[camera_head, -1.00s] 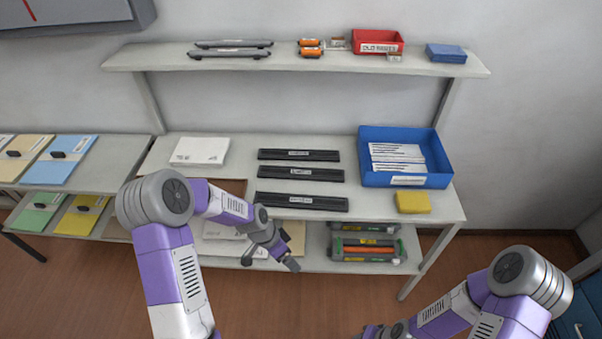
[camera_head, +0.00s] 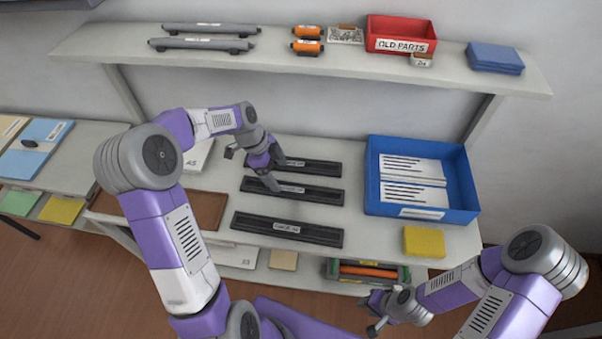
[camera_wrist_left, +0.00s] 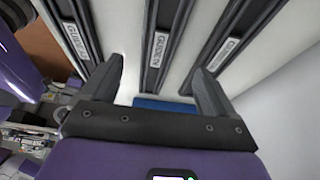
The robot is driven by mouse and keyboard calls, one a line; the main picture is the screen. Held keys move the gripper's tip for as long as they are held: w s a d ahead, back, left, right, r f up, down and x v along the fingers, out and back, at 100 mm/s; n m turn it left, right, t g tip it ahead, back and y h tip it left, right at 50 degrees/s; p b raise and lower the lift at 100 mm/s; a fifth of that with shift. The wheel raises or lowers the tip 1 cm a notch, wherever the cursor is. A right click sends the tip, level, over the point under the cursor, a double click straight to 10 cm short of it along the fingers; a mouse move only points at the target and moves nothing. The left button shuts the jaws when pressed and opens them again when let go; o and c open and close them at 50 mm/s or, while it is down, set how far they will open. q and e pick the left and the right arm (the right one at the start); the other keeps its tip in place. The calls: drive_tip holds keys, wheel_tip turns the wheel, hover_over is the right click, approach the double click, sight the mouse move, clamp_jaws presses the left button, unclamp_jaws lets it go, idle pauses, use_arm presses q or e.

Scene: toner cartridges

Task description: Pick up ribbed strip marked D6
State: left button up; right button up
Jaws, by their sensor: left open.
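Three black ribbed strips with white labels lie parallel on the middle shelf: a back strip (camera_head: 315,168), a middle strip (camera_head: 325,194) and a front strip (camera_head: 300,231). The labels read "GUIDE" and a code too small or blurred to tell, so I cannot say which is D6. My left gripper (camera_head: 276,174) is open and empty, over the left part of the back and middle strips. In the left wrist view the middle strip (camera_wrist_left: 166,25) runs between the open fingers (camera_wrist_left: 159,75), apart from them. My right gripper (camera_head: 376,312) is low, in front of the shelf, away from the strips.
A blue bin (camera_head: 472,192) with white labelled packs stands right of the strips, with a yellow block (camera_head: 424,241) before it. The upper shelf (camera_head: 290,67) overhangs behind, holding grey rollers, orange parts and a red bin (camera_head: 372,33). A brown board (camera_head: 205,207) lies to the left.

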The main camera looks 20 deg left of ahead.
sight(291, 189)
use_arm(q)
drive_tip(key=shift+s+d+f+b, duration=0.1)
drive_tip(key=shift+d+f+b, duration=0.15)
drive_tip(key=shift+f, duration=0.3)
drive_tip(key=shift+s+d+f+b, duration=0.1)
drive_tip(key=shift+d+f, duration=0.2)
drive_tip(key=shift+f, duration=0.25)
drive_tip(key=x, duration=0.2)
drive_tip(key=b+x, duration=0.1)
drive_tip(key=x, duration=0.1)
drive_tip(key=shift+w+d+f, duration=0.25)
drive_tip(key=shift+w+f, duration=0.05)
drive_tip(key=c, duration=1.2)
drive_tip(key=shift+r, duration=0.15)
